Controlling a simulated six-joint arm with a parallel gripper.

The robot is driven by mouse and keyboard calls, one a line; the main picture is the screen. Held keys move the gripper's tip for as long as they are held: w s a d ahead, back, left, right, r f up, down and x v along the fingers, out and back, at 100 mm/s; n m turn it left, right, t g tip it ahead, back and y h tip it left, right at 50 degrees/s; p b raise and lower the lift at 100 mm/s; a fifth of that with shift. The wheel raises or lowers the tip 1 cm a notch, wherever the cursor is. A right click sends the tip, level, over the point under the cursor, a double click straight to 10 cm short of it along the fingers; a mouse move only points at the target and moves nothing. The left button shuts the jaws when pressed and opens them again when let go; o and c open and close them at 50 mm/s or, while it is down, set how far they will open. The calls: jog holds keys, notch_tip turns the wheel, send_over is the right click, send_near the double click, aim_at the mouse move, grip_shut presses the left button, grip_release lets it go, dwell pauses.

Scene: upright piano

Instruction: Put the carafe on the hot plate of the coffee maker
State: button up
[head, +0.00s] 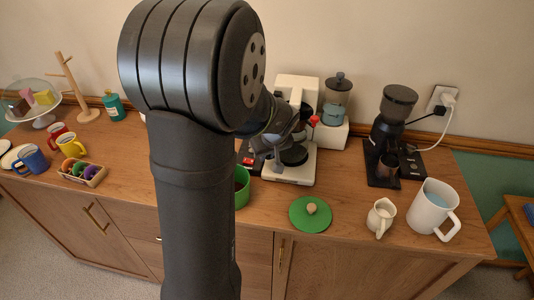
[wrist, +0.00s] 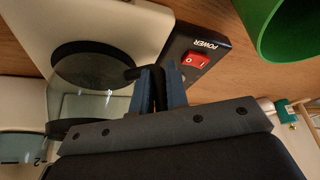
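The white coffee maker (head: 297,90) stands at the back of the wooden counter, partly behind my arm. Its dark round hot plate (head: 293,157) shows on the white base; in the wrist view the plate (wrist: 92,60) is a black disc. The clear glass carafe (wrist: 88,102) has a black collar and black handle and is at the plate. My gripper (wrist: 160,85) is shut on the carafe's handle, between its blue fingers. I cannot tell whether the carafe's bottom touches the plate. In the head view my arm hides much of the gripper.
A black panel with a red power switch (wrist: 196,60) lies beside the fingers. A green pot (head: 242,188) stands close in front. A green lid (head: 311,214), small pitcher (head: 381,217), white mug (head: 433,209) and black grinder (head: 390,135) are to the right.

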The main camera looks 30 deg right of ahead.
jog(key=o, duration=0.4)
jog(key=shift+r, duration=0.1)
jog(key=v, duration=1.2)
jog(key=shift+r, duration=0.1)
jog(key=x, duration=1.2)
jog(key=shift+f, duration=0.35)
jog(key=shift+s+a+r, duration=0.65)
jog(key=shift+s+a, duration=0.05)
jog(key=shift+s, duration=0.05)
jog(key=shift+s+a, duration=0.5)
